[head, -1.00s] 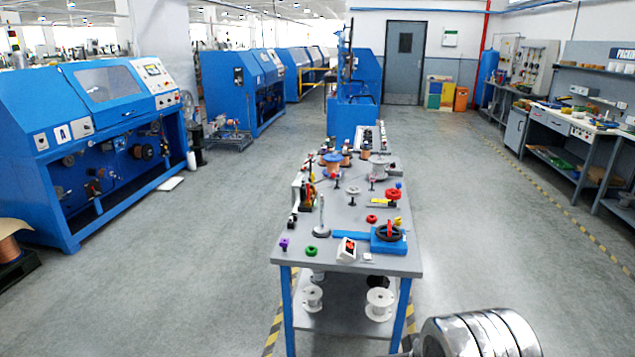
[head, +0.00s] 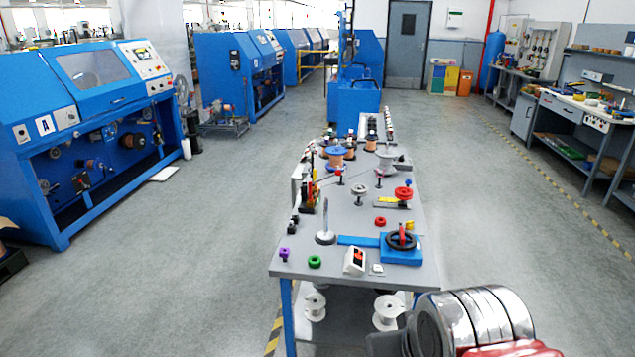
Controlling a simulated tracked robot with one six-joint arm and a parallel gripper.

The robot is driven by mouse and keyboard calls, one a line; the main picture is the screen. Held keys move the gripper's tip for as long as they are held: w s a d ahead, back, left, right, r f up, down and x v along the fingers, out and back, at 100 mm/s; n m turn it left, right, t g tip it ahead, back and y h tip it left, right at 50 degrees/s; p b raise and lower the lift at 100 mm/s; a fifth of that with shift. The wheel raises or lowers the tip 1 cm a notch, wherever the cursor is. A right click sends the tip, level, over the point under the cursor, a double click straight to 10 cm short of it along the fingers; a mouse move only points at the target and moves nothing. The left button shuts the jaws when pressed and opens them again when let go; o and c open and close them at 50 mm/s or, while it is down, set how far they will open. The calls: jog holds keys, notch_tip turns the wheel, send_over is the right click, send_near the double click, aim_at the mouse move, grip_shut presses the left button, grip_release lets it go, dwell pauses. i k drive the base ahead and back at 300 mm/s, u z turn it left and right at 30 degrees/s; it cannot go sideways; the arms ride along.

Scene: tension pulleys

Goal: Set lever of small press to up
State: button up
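The grey table (head: 300,254) stands ahead of me with many small devices on it. I cannot tell for certain which one is the small press. A small upright device with red and yellow parts (head: 309,192) stands at the table's left edge. A blue device with a black handwheel and a red upright handle (head: 402,243) sits at the front right. A thin upright silver rod on a round base (head: 325,226) stands between them. The lever's position is too small to read. My silver arm shows at the bottom right, apart from these devices; its gripper fingers are not visible.
A white box with red controls (head: 355,261), a green ring (head: 315,262) and a purple knob (head: 284,254) lie near the front edge. Spools (head: 335,156) stand farther back. Blue machines (head: 90,130) line the left. The floor is clear on both sides of the table.

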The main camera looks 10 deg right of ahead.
aim_at(337, 172)
jog(key=u, duration=0.3)
jog(key=i, duration=0.9)
jog(key=u, duration=0.35)
jog(key=i, duration=0.9)
